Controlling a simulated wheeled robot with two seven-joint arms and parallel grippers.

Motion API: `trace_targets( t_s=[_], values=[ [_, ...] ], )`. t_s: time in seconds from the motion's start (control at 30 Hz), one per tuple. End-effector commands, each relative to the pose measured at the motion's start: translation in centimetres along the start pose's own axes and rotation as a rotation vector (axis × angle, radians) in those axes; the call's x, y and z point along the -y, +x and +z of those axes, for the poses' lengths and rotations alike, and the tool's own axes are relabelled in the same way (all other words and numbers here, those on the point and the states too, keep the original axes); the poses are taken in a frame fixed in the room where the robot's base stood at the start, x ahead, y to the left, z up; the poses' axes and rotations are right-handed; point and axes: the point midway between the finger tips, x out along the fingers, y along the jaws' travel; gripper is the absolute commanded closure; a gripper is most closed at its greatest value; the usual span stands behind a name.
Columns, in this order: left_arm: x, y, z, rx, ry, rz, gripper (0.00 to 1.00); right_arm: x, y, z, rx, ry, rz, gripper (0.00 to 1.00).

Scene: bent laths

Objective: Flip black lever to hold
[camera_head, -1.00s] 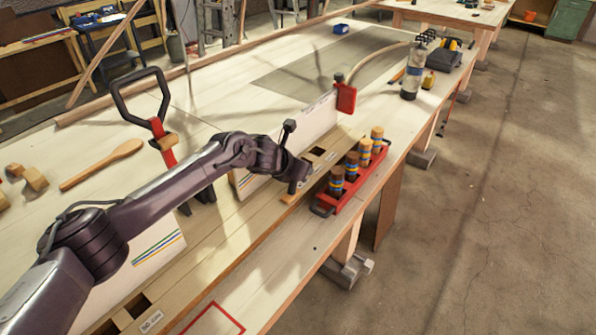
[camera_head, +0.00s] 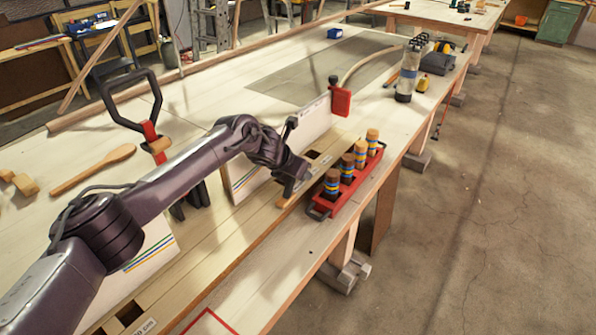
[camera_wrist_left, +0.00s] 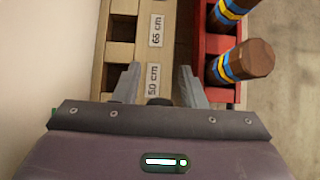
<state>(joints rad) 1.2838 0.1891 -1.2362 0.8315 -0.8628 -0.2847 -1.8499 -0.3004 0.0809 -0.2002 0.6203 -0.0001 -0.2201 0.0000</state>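A large black loop handle (camera_head: 126,79) rises from a red bracket (camera_head: 150,132) at the left of the head view; I cannot tell whether it is the black lever. My left gripper (camera_head: 292,190) is over the slotted wooden rail (camera_head: 235,225), beside the red rack. In the left wrist view my gripper (camera_wrist_left: 157,88) has its fingers apart, above the rail by the "50 cm" label (camera_wrist_left: 154,79). A small dark rounded thing (camera_wrist_left: 158,101) shows between the finger bases; I cannot tell what it is. My right gripper is not in view.
A red rack (camera_head: 345,190) with several brown pegs with blue and yellow bands stands right of my gripper. A white panel (camera_head: 300,130) with a red clamp (camera_head: 340,100) stands behind. Floor at right is clear.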

Motion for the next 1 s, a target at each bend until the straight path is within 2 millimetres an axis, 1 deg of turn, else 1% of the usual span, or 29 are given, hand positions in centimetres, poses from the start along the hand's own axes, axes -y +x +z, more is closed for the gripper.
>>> trace_targets(
  t_s=[0.3, 0.43, 0.57, 0.9, 1.0],
  values=[
    [0.1, 0.0, 0.0, 0.000, 0.000, -0.001, 0.55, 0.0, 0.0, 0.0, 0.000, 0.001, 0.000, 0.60],
    [0.0, -0.5, 0.0, 0.001, 0.001, -0.002, 0.55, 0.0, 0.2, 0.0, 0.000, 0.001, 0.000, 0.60],
    [0.0, -1.9, 0.0, 0.003, 0.002, -0.002, 0.55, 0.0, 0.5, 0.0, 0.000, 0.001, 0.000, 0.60],
    [0.0, -6.7, 0.0, 0.002, 0.002, 0.000, 0.55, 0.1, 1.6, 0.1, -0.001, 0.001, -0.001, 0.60],
    [-0.1, -7.5, 0.0, 0.001, 0.000, 0.000, 0.55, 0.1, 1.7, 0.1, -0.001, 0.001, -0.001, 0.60]
  ],
)
